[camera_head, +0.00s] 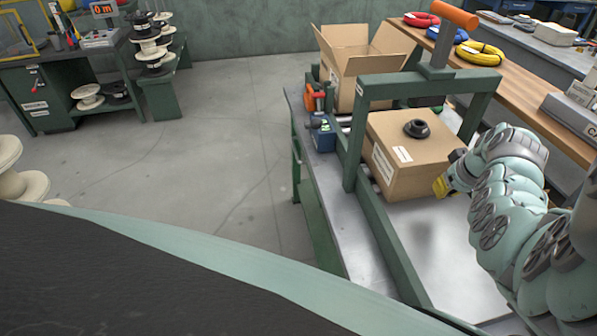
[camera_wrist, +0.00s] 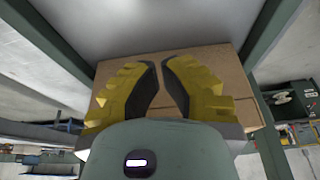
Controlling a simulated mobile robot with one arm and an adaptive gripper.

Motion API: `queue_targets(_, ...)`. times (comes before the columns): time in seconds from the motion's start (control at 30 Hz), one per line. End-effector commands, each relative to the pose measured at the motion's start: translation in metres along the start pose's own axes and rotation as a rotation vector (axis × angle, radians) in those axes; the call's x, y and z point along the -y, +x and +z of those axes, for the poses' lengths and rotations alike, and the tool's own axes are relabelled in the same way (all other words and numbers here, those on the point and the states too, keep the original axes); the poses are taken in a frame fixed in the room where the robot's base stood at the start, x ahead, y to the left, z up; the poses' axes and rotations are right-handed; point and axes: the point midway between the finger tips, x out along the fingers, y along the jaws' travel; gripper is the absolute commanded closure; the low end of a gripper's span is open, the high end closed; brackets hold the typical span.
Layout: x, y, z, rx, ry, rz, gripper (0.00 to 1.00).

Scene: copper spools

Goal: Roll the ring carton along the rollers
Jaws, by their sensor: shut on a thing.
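The ring carton (camera_head: 412,174) is a closed brown box with a white label, standing on the line beside and partly behind the green frame. A black ring (camera_head: 417,128) lies on its top. My gripper (camera_head: 441,187) is at the lower part of the carton's near right side, its yellow fingers against it. In the wrist view, the fingers (camera_wrist: 160,66) lean together with a narrow gap at the tips, and the carton (camera_wrist: 218,62) fills the space behind them. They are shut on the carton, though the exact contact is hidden. The rollers (camera_head: 344,120) are mostly covered.
A green frame (camera_head: 405,84) with an orange-handled post (camera_head: 455,14) spans the line. An open carton (camera_head: 362,62) stands beyond it. A blue device (camera_head: 322,135) sits at the left edge. The metal surface (camera_head: 432,245) nearer me is bare. A green rail runs along its left.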

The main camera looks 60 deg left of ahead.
Motion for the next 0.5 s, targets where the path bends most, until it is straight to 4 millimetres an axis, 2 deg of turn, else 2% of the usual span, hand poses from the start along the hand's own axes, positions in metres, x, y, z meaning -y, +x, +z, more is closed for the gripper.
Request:
queue_targets(0.03,0.0,-0.01,-0.002,-0.001,0.002,0.001,1.0)
queue_targets(0.5,0.0,-0.062,-0.009,-0.001,-0.001,0.001,1.0)
